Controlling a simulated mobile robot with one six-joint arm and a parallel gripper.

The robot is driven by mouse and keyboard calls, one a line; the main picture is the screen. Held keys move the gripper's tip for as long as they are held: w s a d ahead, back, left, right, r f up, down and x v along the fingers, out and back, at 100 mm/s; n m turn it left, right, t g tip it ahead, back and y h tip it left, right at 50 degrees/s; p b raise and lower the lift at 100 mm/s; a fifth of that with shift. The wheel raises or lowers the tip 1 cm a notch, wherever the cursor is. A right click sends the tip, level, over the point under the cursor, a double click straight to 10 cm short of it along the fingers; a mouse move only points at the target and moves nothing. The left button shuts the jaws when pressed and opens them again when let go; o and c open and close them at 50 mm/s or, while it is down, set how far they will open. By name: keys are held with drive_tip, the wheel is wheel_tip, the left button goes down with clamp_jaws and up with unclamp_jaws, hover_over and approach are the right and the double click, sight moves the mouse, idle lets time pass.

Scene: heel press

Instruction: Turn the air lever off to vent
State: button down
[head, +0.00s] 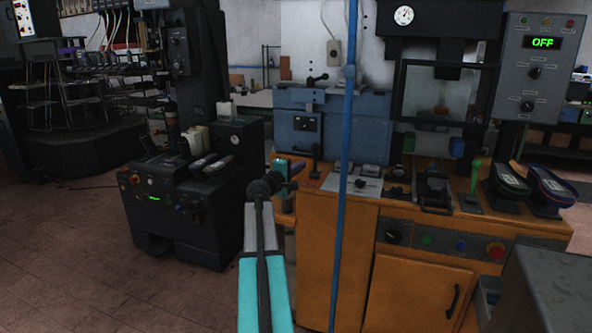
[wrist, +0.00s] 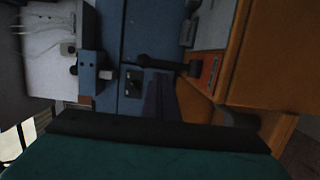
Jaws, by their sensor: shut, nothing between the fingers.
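A black lever (head: 315,155) stands on a small red-orange plate at the left end of the orange wooden bench; I take it for the air lever. In the wrist view, which is turned sideways, the black lever (wrist: 165,65) runs across the middle, with its knob to the left and its red plate (wrist: 212,74) to the right. My gripper (head: 300,168) is just left of the lever in the head view. In the wrist view its dark fingers (wrist: 160,98) are shut and empty, pointing close to the lever. I cannot tell whether they touch it.
A blue vertical pipe (head: 344,220) rises right of the lever. A blue machine (head: 335,125) stands behind it. The bench (head: 335,250) carries clamps and a green-handled lever (head: 475,175). A grey panel (head: 542,75) reads OFF. Floor (head: 90,250) is free at left.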

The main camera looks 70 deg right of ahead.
sight(316, 159)
drive_tip(key=shift+s+d, duration=0.15)
drive_tip(key=shift+d, duration=1.15)
drive_tip(key=shift+s+d, duration=0.2)
drive_tip(key=shift+d, duration=1.15)
drive_tip(key=shift+s+d, duration=0.15)
drive_tip(key=shift+d, duration=1.15)
drive_tip(key=shift+p, duration=0.3)
